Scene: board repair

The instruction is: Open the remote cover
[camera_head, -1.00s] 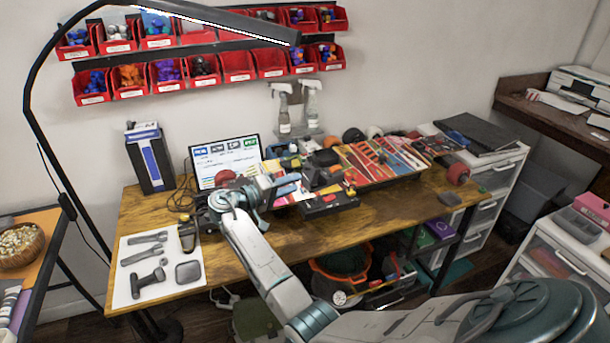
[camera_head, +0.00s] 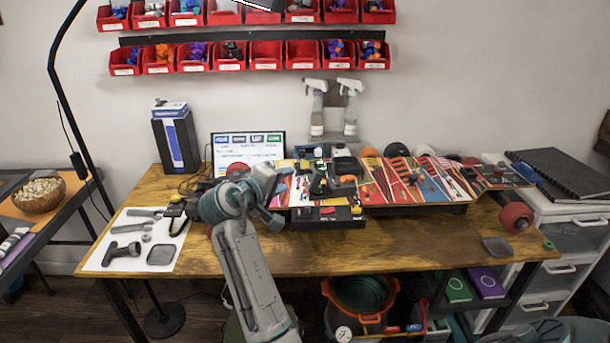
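The mat holds grey tools and a dark square pad (camera_head: 161,254). A lit screen (camera_head: 232,148) and two spray bottles (camera_head: 317,125) stand at the back. Colourful boards (camera_head: 436,186) cover the desk's right half. The desk's front right strip (camera_head: 420,235) is mostly clear.

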